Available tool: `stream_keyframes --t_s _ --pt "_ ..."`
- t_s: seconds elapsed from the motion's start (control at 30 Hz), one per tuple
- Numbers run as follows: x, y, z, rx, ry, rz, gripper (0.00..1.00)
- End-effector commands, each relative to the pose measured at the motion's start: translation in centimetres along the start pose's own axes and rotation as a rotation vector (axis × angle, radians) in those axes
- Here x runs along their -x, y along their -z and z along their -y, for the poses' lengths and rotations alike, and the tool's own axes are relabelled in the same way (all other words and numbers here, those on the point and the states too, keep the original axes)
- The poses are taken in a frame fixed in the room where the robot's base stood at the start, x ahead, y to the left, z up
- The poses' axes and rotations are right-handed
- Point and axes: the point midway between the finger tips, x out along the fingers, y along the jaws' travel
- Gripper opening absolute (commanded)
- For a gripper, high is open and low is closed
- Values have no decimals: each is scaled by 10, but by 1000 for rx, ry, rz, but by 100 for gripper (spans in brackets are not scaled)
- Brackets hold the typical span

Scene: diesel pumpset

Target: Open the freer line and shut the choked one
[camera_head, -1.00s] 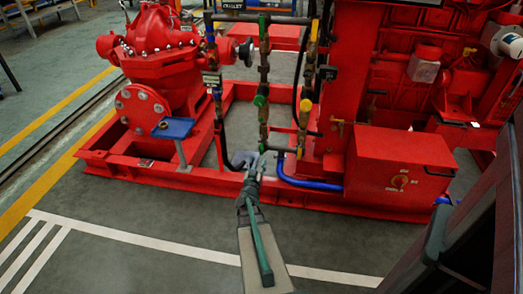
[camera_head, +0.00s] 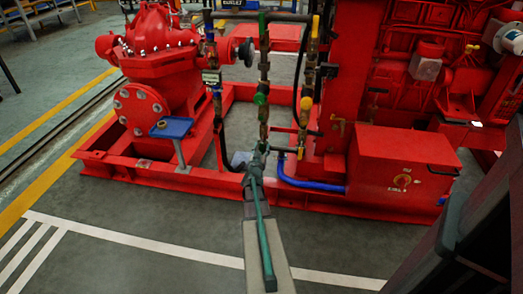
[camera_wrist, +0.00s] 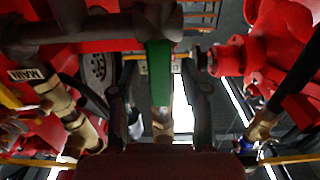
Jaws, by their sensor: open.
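In the head view a pipe line with green valve handles (camera_head: 261,99) stands in the middle. A line with yellow valve handles (camera_head: 306,103) stands to its right. A dark line with a gauge or tag (camera_head: 211,78) stands to the left. My gripper (camera_head: 261,150) is at the lower part of the green-handled line. In the wrist view my gripper (camera_wrist: 160,95) is open, with a green bar (camera_wrist: 159,75), apparently a valve lever, showing between its fingers. I cannot tell whether they touch it. Brass fittings (camera_wrist: 80,132) and a MAIN tag (camera_wrist: 28,75) show at left.
A red pump (camera_head: 155,45) stands left on a red base frame (camera_head: 140,172). A red control box (camera_head: 400,165) and engine (camera_head: 440,70) stand right. A blue hose (camera_head: 305,183) runs low beside the lines. The floor (camera_head: 140,215) in front is clear.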

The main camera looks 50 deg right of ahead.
Motion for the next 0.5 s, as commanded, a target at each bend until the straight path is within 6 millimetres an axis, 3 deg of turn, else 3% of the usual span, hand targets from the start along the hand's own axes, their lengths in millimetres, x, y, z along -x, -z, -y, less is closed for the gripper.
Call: stream_keyframes --t_s 0.17,0.4,0.5 --pt "0 0 0 0 0 0 44" --pt "0 0 0 0 0 0 4" --pt "0 0 0 0 0 0 0"
